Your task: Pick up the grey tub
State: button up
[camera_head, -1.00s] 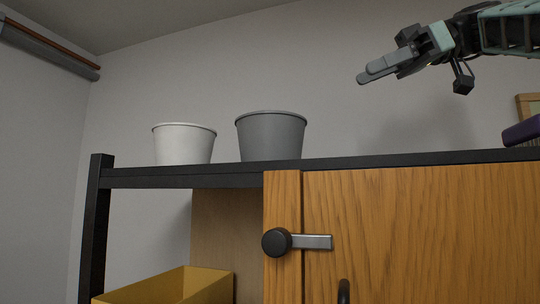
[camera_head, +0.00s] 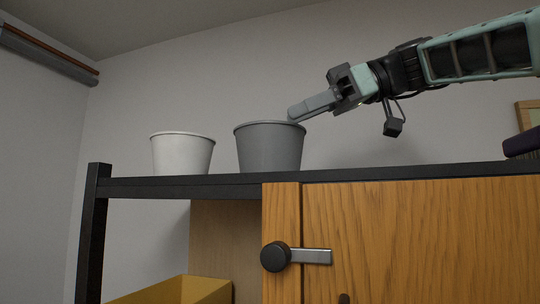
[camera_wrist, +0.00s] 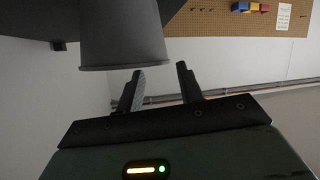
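The grey tub (camera_head: 270,149) stands upright on the black top of the shelf unit, right of a white tub (camera_head: 182,154). My gripper (camera_head: 293,114) reaches in from the right, its fingertips at the tub's right rim. In the wrist view the grey tub (camera_wrist: 120,40) appears upside down, rim toward my gripper (camera_wrist: 159,68). The two fingers are apart with nothing held between them. The tub's inside is hidden.
The black shelf top (camera_head: 400,174) is clear right of the grey tub up to a dark purple object (camera_head: 522,142). Below are a wooden door (camera_head: 420,240) with a latch and a yellow bin (camera_head: 185,291). A pegboard (camera_wrist: 240,30) shows in the wrist view.

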aim_at(255, 132)
jog(key=x, duration=0.1)
jog(key=p+x, duration=0.1)
jog(key=x, duration=0.2)
jog(key=shift+s+f+p, duration=0.1)
jog(key=shift+s+p, duration=0.15)
jog(key=shift+p, duration=0.05)
grip_shut()
